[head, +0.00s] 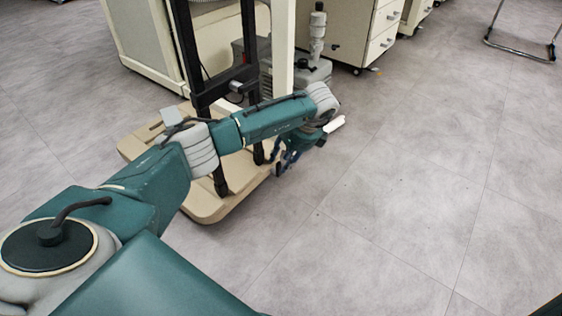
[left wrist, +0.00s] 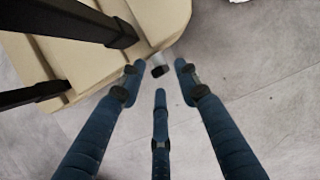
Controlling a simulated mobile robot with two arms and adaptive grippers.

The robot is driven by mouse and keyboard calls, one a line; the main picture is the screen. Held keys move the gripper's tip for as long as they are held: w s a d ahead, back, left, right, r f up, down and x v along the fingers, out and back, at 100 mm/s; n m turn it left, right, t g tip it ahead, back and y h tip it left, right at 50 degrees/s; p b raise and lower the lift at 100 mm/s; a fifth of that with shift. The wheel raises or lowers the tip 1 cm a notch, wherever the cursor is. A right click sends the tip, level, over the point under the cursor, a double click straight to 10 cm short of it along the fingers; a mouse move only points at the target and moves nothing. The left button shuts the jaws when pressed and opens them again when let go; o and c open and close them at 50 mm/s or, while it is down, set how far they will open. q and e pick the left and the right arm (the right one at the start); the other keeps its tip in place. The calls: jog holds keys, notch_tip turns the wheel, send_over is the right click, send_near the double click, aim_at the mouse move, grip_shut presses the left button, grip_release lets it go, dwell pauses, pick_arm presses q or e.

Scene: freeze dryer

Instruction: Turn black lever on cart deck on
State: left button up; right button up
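The tan cart deck (head: 207,207) lies low on the floor under a black frame. It also fills the upper left of the left wrist view (left wrist: 85,85). A small grey and black piece (left wrist: 160,69), apparently the lever, sticks out from the deck's edge. My left gripper (head: 283,163) hangs at the right edge of the deck. In the left wrist view its three blue fingers (left wrist: 158,80) are spread around the end of this piece, with gaps visible, so it is open. In the head view the lever is hidden or too small to tell.
Black frame posts (head: 203,100) rise from the deck beside my left arm. A grey pump-like unit (head: 316,70) stands behind the gripper, with a drawer cabinet (head: 345,35) behind it.

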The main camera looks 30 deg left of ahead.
pick_arm(q)
jog(key=v, duration=1)
